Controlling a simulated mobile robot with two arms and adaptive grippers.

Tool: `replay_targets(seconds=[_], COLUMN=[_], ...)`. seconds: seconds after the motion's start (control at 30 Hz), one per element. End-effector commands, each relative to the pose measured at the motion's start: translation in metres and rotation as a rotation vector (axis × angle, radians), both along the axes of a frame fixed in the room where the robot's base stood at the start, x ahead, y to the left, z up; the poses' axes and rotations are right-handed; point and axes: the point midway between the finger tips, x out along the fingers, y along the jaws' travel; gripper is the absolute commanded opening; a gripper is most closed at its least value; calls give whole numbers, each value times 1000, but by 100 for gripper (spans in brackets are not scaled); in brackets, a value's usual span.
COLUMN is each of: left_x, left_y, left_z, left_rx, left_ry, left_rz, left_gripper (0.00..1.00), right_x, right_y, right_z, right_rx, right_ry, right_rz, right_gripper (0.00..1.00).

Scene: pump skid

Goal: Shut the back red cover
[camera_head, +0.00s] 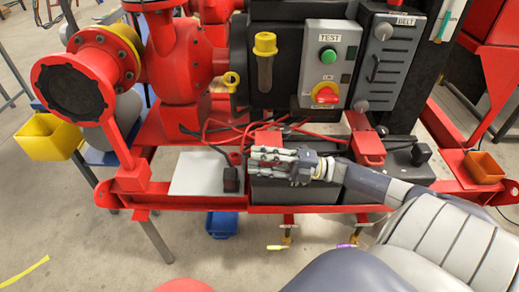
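My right gripper (254,161) reaches in from the right, fingers pointing left, above the dark battery-like box (295,192) on the red skid frame. Its fingers lie close together, and I cannot tell whether they are open or shut. A red cover-like piece (368,148) stands to the right behind the gripper. Another red piece (266,138) shows just behind the fingers, partly hidden by them. I cannot tell which is the back cover or whether either is shut. My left gripper is not in view.
Red and black cables (222,133) run behind the gripper. A control box (327,64) with a green button and red knob stands above. A black lever-like part (231,178) is left of the fingers, beside a pale plate (196,174). A red pump (178,60) fills the upper left.

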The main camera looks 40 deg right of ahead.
Motion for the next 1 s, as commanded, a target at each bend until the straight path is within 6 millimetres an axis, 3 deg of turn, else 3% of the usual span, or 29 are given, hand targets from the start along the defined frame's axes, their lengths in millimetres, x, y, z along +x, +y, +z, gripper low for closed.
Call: replay_targets(seconds=[0.27,0.7,1.0], left_x=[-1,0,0], left_y=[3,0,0], left_z=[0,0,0], left_rx=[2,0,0], left_ry=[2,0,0], left_rz=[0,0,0], left_gripper=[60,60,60], right_x=[0,-2,-2], right_y=[0,-1,-1], right_z=[9,86,100], right_rx=[-2,0,1], right_ry=[-1,0,0], right_rz=[2,1,-1], right_gripper=[30,30,30])
